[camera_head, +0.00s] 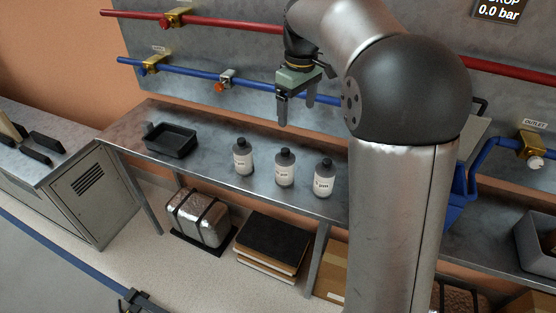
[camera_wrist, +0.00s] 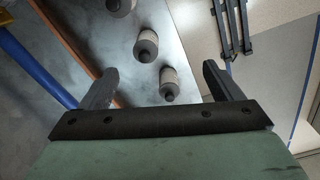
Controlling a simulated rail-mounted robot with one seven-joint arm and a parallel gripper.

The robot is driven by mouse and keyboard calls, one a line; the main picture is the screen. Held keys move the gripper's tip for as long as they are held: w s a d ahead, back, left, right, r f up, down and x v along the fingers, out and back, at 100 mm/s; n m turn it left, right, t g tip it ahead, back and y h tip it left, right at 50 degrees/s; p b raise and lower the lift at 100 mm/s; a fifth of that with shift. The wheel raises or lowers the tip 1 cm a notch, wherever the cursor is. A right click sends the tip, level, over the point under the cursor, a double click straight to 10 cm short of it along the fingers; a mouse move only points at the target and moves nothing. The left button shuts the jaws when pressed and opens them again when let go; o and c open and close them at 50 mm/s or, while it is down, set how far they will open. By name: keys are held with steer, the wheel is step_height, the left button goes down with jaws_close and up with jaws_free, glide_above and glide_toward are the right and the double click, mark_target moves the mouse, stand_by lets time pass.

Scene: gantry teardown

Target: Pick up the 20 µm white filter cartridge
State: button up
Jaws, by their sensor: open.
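Three white filter cartridges with dark caps stand upright in a row on the metal bench: a left one (camera_head: 243,158), a middle one (camera_head: 285,170) and a right one (camera_head: 323,180). Each has a printed label, too small to read surely, so I cannot tell which is the 20 µm one. My gripper (camera_head: 297,103) is open and empty, above and behind the row. In the wrist view the three cartridges (camera_wrist: 120,6) (camera_wrist: 147,48) (camera_wrist: 168,83) run diagonally beyond the spread fingers (camera_wrist: 160,70), none between the fingertips in contact.
A black tray (camera_head: 170,140) sits at the bench's left end. Blue pipe (camera_head: 200,72) and red pipe (camera_head: 225,23) with valves run along the back panel. A grey bin (camera_head: 535,250) is at the right. A silver wrapped bundle (camera_head: 203,218) and stacked boards (camera_head: 270,245) lie below the bench.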

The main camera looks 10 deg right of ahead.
mark_target(285, 149)
steer(key=w+f+n+b, duration=0.3)
steer(key=w+f, duration=0.3)
steer(key=w, duration=0.3)
step_height(285, 149, down, 12)
steer(key=shift+a+r, duration=0.1)
steer(key=shift+a, duration=0.05)
steer(key=shift+s+a+f+p, duration=0.15)
steer(key=shift+f+p, duration=0.15)
steer(key=shift+f, duration=1.05)
steer(key=shift+s+a+f+p, duration=0.1)
steer(key=shift+f+p, duration=0.2)
steer(key=shift+f, duration=1.05)
steer(key=c, duration=1.4)
steer(key=shift+r, duration=0.15)
